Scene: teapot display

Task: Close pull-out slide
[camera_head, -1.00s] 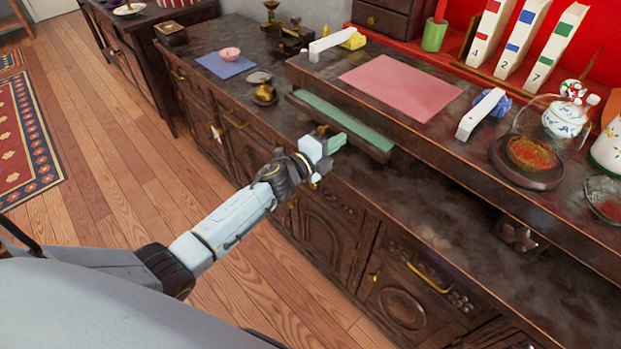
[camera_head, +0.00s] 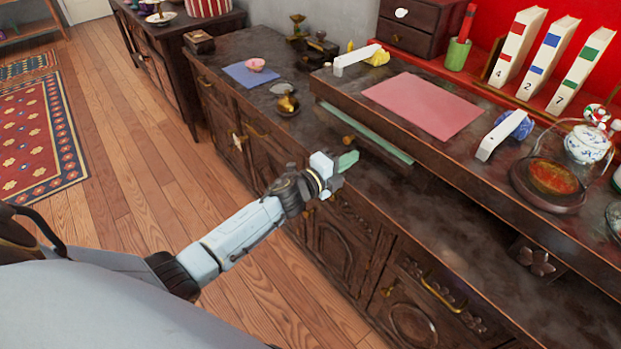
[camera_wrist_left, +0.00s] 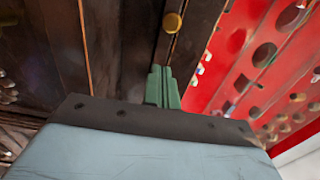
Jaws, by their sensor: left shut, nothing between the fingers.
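The pull-out slide (camera_head: 385,148) is a dark wooden board with a green top, under the raised shelf on the counter. A narrow green strip of it shows, so it stands slightly out. Its round brass knob (camera_wrist_left: 172,22) is in the left wrist view, beyond my fingertips. My left gripper (camera_head: 348,160) has green fingers, shut and empty, just in front of the slide's front edge. The fingers also show in the left wrist view (camera_wrist_left: 163,86). I cannot tell whether they touch the slide. My right gripper is not in view.
The raised shelf (camera_head: 455,142) carries a pink mat (camera_head: 425,104), white holders and a glass-domed dish (camera_head: 552,175). A small brass pot (camera_head: 287,103) and a blue mat (camera_head: 251,75) with a pink bowl (camera_head: 255,65) are left of the slide. The counter to the right is clear.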

